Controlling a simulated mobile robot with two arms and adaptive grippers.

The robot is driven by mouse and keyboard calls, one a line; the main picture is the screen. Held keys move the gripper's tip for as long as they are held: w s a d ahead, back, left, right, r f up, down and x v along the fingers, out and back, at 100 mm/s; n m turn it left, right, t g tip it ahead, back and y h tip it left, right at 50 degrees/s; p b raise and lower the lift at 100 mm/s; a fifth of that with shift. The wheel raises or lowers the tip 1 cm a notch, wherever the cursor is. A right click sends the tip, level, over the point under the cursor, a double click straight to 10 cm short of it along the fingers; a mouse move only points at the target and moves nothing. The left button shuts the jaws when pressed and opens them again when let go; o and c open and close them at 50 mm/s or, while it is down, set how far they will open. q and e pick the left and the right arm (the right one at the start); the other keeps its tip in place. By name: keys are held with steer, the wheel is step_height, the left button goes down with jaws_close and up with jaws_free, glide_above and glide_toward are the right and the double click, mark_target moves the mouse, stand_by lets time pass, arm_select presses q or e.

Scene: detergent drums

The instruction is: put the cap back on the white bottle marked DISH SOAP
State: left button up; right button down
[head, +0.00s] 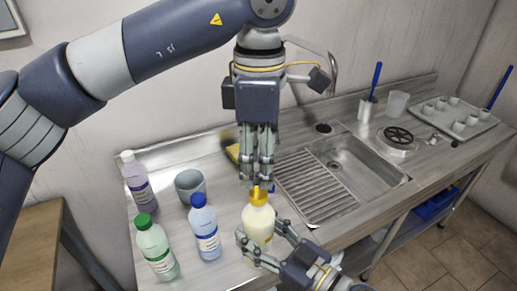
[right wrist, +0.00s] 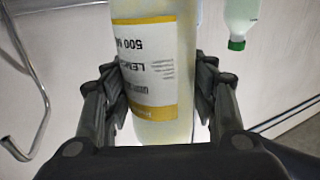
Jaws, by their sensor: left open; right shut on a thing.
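A pale cream-white bottle (head: 258,224) with a yellow-banded label stands upright at the front of the counter. My right gripper (head: 262,250) is shut around its lower body. In the right wrist view the bottle (right wrist: 155,70) shows upside down, its label partly reading "LEM" and "500"; the words DISH SOAP are not readable. A yellow cap (head: 258,197) is at the bottle's mouth; I cannot tell whether it is seated. My left gripper (head: 257,184) points down, open, with its fingertips at the cap's top.
The sink (head: 352,165) is at right, with a tray (head: 459,122) of small cups beyond.

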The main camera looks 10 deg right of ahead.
mark_target(259, 192)
arm_select(q)
steer(key=n, duration=0.3)
steer(key=shift+r, duration=0.15)
steer(key=n, duration=0.5)
steer(key=shift+r, duration=0.1)
steer(key=n, duration=0.6)
steer(key=shift+r+n, duration=0.2)
steer(key=shift+n, duration=0.1)
steer(key=n, duration=0.6)
steer(key=shift+r, duration=0.2)
steer(key=n, duration=0.4)
steer(key=shift+r+n, duration=0.1)
steer(key=shift+n, duration=0.3)
steer(key=n, duration=0.3)
steer(key=shift+r, duration=0.1)
steer(key=shift+f, duration=4.05)
